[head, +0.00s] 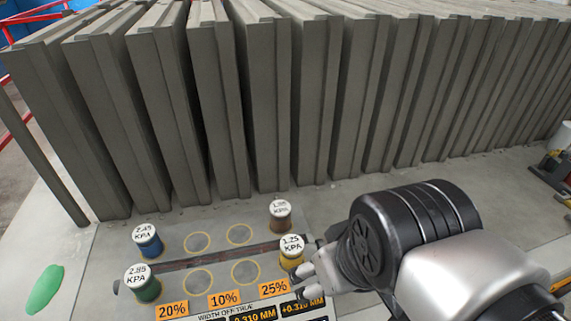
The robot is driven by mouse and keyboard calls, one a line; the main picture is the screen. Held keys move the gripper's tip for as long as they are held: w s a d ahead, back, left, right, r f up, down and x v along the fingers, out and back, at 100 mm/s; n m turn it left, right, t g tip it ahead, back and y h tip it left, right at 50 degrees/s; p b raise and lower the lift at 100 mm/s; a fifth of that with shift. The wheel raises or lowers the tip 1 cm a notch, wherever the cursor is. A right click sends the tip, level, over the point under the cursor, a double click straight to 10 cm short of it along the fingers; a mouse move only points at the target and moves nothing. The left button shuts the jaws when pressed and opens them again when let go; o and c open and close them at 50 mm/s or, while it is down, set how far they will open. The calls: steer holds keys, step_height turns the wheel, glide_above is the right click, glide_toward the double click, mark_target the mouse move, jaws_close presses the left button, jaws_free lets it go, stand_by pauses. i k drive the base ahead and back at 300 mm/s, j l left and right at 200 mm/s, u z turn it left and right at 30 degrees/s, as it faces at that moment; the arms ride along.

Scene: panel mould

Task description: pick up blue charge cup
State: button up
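The blue charge cup (149,245) stands upright at the back left of a grey board, with a white round lid marked 2.45 KPA. My gripper (308,262) is at the right side of the board, close beside the yellow cup (291,257) and well to the right of the blue cup. Its fingers are small and partly hidden by my wrist. I cannot tell whether they touch the yellow cup or how far apart they are.
A green cup (144,287) stands just in front of the blue one. A brown cup (280,219) stands behind the yellow one. Empty ringed spots (239,234) lie between the cups. A row of tall grey panels (266,110) rises close behind.

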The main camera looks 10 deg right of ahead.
mark_target(145, 237)
steer(key=j+u, duration=0.4)
steer(key=i+j+u, duration=0.1)
steer(key=j+u, duration=0.25)
steer(key=i+j+u, duration=0.1)
steer(key=u, duration=0.3)
steer(key=i+j, duration=0.05)
steer(key=j, duration=0.05)
